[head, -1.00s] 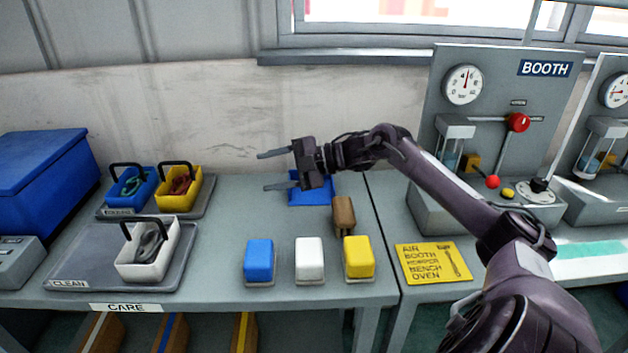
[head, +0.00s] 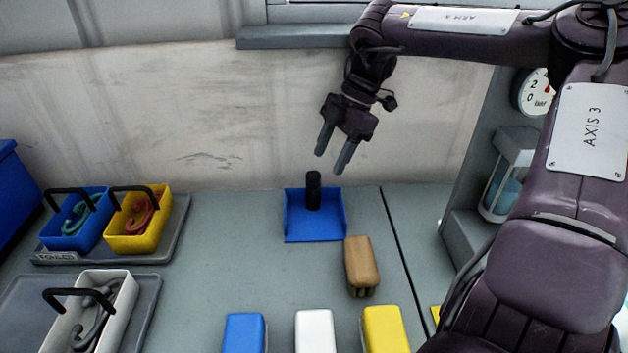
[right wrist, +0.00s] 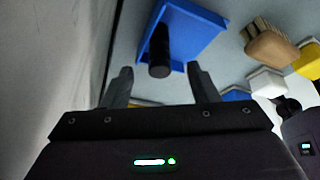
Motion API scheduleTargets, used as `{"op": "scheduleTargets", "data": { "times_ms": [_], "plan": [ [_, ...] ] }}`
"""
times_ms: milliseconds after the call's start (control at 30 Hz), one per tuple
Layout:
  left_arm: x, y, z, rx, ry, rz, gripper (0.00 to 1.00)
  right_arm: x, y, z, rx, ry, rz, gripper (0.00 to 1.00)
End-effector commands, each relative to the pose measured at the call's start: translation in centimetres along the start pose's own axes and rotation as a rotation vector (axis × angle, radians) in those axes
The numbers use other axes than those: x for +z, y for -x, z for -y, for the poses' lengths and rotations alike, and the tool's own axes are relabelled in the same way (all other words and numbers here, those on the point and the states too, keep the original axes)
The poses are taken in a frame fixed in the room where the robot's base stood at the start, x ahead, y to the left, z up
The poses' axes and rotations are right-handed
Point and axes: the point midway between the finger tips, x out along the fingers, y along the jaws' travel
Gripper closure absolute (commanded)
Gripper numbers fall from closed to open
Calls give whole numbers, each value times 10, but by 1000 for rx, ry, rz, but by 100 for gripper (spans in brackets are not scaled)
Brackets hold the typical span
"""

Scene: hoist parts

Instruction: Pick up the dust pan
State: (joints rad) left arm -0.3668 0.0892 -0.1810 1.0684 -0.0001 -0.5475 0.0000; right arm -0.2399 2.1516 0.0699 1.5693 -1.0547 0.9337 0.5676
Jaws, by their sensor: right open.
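The dust pan (head: 315,228) is a blue tray with a black upright handle (head: 313,190), lying on the grey bench near the back wall. My right gripper (head: 333,163) is open and empty above the handle, its fingers pointing down. In the right wrist view the dust pan (right wrist: 197,32) lies beyond the open fingers of my right gripper (right wrist: 162,78). Its black handle (right wrist: 159,52) appears between the two fingertips, apart from both.
A wooden brush (head: 361,264) stands just right of the dust pan. Blue (head: 244,332), white (head: 314,330) and yellow (head: 386,328) blocks line the front. Trays with small bins (head: 137,222) are at left. A booth panel (head: 480,150) stands at right. The wall is close behind.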

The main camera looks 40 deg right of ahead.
Motion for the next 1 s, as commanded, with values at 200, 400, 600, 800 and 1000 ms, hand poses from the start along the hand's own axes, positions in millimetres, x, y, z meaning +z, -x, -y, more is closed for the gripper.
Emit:
{"op": "scheduleTargets", "data": {
  "times_ms": [200, 400, 600, 800, 1000],
  "plan": [
    [-1, -1, 1, -1, 0, 0, 64, 1, -14, 5, -36, -32, 37, 46],
    [-5, 1, 1, -1, 1, -2, 64, -2, -36, 4, -33, -30, 37, 46],
    [-7, 1, 0, -1, 1, -3, 64, -9, -66, -1, -34, -31, 36, 46],
    [-8, 2, 0, -1, 1, -4, 64, -9, -79, -1, -29, -29, 36, 46],
    [-8, 2, 0, -1, 1, -4, 64, -9, -79, -1, -29, -29, 36, 47]
  ]
}}
